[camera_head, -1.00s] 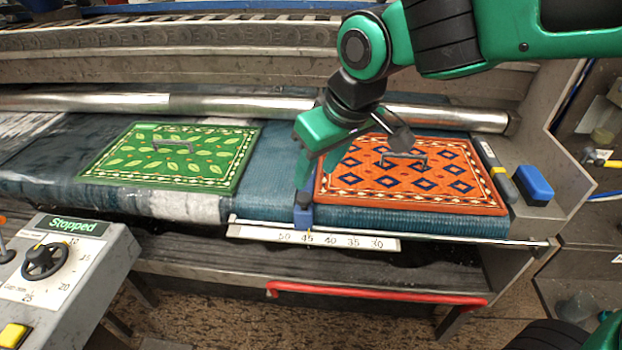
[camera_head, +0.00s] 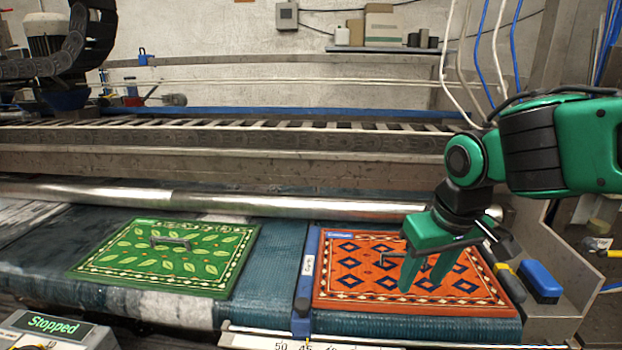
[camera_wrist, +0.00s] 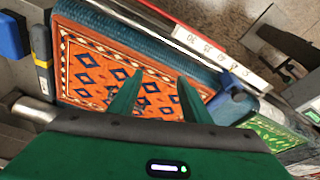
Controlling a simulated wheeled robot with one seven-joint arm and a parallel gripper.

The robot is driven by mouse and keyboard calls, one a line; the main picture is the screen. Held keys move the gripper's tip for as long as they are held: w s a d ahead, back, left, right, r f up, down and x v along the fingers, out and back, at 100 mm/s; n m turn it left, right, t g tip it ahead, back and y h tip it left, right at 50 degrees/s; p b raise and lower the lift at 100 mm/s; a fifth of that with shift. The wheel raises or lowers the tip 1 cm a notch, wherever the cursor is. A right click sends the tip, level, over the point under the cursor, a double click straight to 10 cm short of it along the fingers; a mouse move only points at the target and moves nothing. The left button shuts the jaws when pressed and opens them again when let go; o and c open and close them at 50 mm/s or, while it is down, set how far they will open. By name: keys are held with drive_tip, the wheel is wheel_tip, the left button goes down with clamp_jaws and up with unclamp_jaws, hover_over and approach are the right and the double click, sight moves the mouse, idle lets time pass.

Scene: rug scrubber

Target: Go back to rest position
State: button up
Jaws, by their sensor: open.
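My gripper (camera_head: 422,272) is open and empty, with its green fingers apart and pointing down. In the head view it hangs in front of the orange rug (camera_head: 345,287), which has dark blue diamonds, and hides part of it and of its handle. In the wrist view the two fingers (camera_wrist: 158,95) show over the orange rug (camera_wrist: 95,75) with nothing between them. The height of the fingers above the rug is hard to tell.
A green leaf-patterned rug (camera_head: 120,270) with a handle lies left on the teal belt. A blue block (camera_head: 540,282) sits at the right edge. A steel roller (camera_head: 250,200) runs behind. The panel (camera_head: 47,324) reads "Stopped".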

drive_tip(key=s+d+f+m+g, duration=0.1)
drive_tip(key=s+d+f+m, duration=0.2)
drive_tip(key=s+d, duration=0.5)
drive_tip(key=s+d+f+m+g, duration=0.2)
drive_tip(key=s+d+m, duration=0.4)
drive_tip(key=s+d, duration=0.3)
drive_tip(key=d, duration=0.3)
drive_tip(key=shift+d+f, duration=0.3)
drive_tip(key=shift+f, duration=0.1)
drive_tip(key=shift+w+f+h, duration=0.25)
drive_tip(key=shift+w+h, duration=0.05)
drive_tip(key=shift+w, duration=0.35)
drive_tip(key=shift+c, duration=0.2)
drive_tip(key=shift+c, duration=1.4)
drive_tip(key=shift+a, duration=0.1)
